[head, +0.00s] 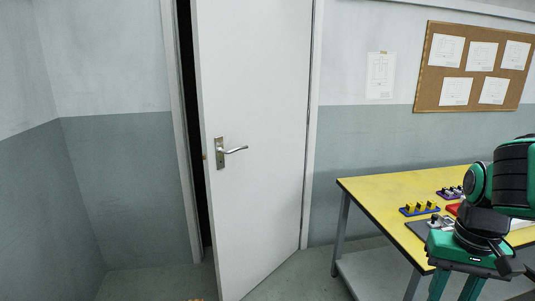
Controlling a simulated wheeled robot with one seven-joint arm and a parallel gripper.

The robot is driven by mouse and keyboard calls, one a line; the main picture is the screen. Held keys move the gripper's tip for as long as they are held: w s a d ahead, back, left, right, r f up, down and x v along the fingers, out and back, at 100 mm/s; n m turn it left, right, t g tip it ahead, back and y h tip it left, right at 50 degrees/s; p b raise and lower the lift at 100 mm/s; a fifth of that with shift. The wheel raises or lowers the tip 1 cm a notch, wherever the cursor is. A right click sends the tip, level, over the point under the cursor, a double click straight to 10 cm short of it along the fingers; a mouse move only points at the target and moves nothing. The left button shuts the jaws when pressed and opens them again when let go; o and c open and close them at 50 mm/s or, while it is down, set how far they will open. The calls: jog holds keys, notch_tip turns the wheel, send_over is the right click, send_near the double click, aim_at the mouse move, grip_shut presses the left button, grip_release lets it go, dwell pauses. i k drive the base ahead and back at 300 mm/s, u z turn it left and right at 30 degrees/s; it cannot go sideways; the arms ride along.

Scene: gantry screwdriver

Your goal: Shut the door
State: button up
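The white door (258,90) stands ajar, swung a little toward me. A dark gap shows between its left edge and the door frame (177,130). Its right edge meets the frame on the right. A silver lever handle (233,150) sits on a plate near the door's left edge. My gripper (456,290) is at the lower right, in front of the table and well right of the door, touching neither door nor handle. Its two green fingers point down with a gap between them and nothing visible in it. The fingertips are cut off by the lower picture edge.
A yellow-topped table (380,192) with a lower shelf stands right of the door. It carries a blue holder with yellow pieces (420,208) and other small parts. A corkboard (427,85) hangs on the wall behind. The floor before the door looks clear where visible.

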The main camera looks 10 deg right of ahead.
aim_at(252, 58)
jog(key=i, duration=0.85)
jog(key=k, duration=0.5)
jog(key=u, duration=0.3)
jog(key=i, duration=0.9)
jog(key=u, duration=0.1)
